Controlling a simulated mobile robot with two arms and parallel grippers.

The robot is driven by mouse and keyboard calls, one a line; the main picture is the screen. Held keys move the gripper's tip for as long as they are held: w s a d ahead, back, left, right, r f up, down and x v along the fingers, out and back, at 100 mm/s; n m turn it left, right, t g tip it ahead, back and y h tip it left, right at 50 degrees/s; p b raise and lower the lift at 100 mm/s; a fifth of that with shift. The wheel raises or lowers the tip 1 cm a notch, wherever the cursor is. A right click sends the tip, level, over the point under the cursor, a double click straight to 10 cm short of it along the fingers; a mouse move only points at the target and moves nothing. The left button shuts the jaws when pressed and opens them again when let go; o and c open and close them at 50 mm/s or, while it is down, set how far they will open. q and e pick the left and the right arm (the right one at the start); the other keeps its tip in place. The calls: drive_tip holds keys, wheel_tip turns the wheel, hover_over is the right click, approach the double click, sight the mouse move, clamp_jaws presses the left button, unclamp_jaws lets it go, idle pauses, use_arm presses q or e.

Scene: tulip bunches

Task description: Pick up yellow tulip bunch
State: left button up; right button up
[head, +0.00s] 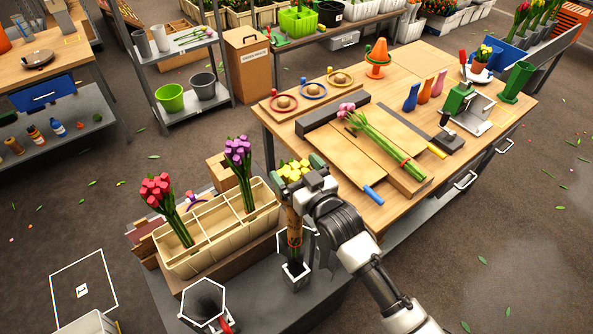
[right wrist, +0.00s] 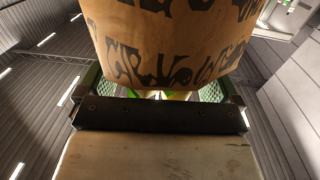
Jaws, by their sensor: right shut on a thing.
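The yellow tulip bunch (head: 292,168) stands upright in the middle of the head view, wrapped in printed brown paper with green stems below. My right gripper (head: 301,170) is shut on it just under the blooms and hides part of them. In the right wrist view the brown wrap (right wrist: 175,45) fills the top, between the green finger pads (right wrist: 158,92). The stem ends are at the mouth of a dark hexagonal vase (head: 296,279); I cannot tell whether they are inside it. My left gripper is not in view.
A cream divided crate (head: 181,262) with red tulips (head: 158,190) and purple tulips (head: 238,155) stands to the left. Another hexagonal vase (head: 203,301) is at the front. The wooden workbench (head: 437,75) at right holds a pink tulip bunch (head: 372,132) and tools.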

wheel_tip(320, 180, up, 3)
drive_tip(key=shift+r+p, duration=0.2)
drive_tip(key=shift+p, duration=0.75)
wheel_tip(320, 180, up, 8)
drive_tip(key=shift+r, duration=0.25)
drive_tip(key=shift+s+d, duration=0.1)
